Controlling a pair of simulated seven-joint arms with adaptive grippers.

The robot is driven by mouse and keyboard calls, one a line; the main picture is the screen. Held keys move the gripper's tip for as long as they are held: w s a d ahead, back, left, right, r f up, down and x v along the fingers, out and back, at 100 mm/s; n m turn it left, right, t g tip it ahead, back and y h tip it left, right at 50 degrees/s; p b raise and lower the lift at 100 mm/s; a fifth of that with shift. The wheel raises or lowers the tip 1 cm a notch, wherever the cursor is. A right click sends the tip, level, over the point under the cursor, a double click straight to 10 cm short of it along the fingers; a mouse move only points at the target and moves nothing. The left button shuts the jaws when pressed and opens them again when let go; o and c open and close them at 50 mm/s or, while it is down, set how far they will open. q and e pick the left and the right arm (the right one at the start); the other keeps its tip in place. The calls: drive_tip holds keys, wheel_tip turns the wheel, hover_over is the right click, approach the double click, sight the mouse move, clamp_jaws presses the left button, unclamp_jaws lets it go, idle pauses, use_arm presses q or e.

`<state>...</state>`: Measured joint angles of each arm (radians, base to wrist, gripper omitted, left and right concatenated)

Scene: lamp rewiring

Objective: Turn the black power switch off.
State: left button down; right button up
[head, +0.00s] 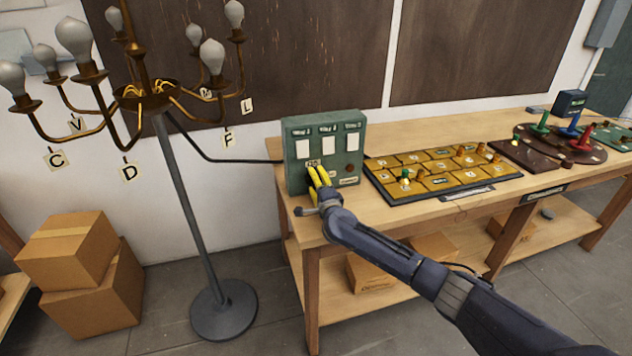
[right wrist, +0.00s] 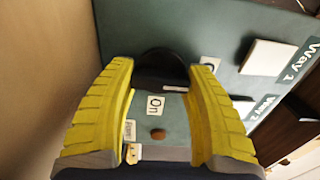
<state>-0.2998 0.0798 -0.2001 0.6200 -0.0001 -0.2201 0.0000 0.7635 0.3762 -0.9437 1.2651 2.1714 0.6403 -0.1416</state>
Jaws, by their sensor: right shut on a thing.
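The green control box (head: 295,135) stands at the left end of the workbench, with white rocker plates along its upper face. The black power switch (right wrist: 165,82) shows in the right wrist view as a dark rounded knob on the box face; in the head view my fingers cover it. A white "On" label (right wrist: 155,105) sits beside it. My right gripper (head: 318,177) has yellow fingers at the box's lower left face. In the right wrist view the gripper (right wrist: 163,68) is shut on the switch, one finger on either side. My left gripper is not in view.
A board of yellow tiles with pegs (head: 440,181) lies right of the box. Further right is a dark board with coloured handles (head: 560,148). The lamp with several bulbs and a grey pole (head: 185,190) stands left of the bench. Cardboard boxes (head: 95,300) are on the floor.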

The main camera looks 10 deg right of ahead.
drive_tip(key=shift+d, duration=0.1)
drive_tip(key=o, duration=1.2)
drive_tip(key=shift+s+d, duration=0.2)
drive_tip(key=shift+s, duration=1.8)
drive_tip(key=shift+s+d, duration=0.15)
drive_tip(key=shift+s, duration=1.8)
drive_tip(key=shift+s+d, duration=0.2)
drive_tip(key=shift+s, duration=1.8)
